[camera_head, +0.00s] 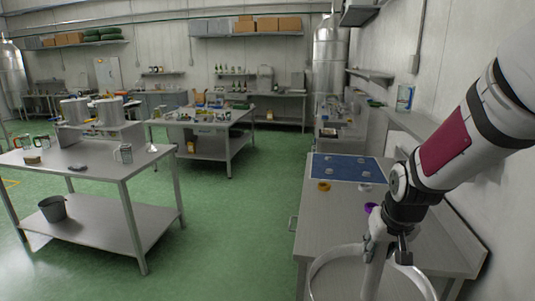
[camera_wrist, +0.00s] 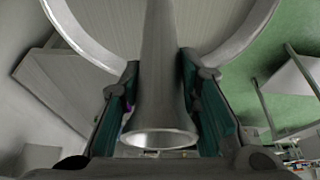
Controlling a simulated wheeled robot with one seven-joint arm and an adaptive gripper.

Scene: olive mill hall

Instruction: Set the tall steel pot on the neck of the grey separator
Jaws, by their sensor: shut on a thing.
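My gripper (camera_head: 383,236) is shut on a slim steel piece with a flared round mouth, which I take for the tall steel pot (camera_head: 373,273). In the wrist view the pot (camera_wrist: 160,95) sits between the teal finger pads, its mouth towards the camera and its body running away past the fingertips. A wide pale round rim (camera_head: 322,265) lies around and below the pot; it looks like part of the grey separator. The rim (camera_wrist: 235,50) also shows behind the pot in the wrist view. The pot's lower end and the separator's neck are hidden, so I cannot tell whether they touch.
A steel table (camera_head: 95,162) with pots stands at the left. Green floor (camera_head: 225,215) is free between.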

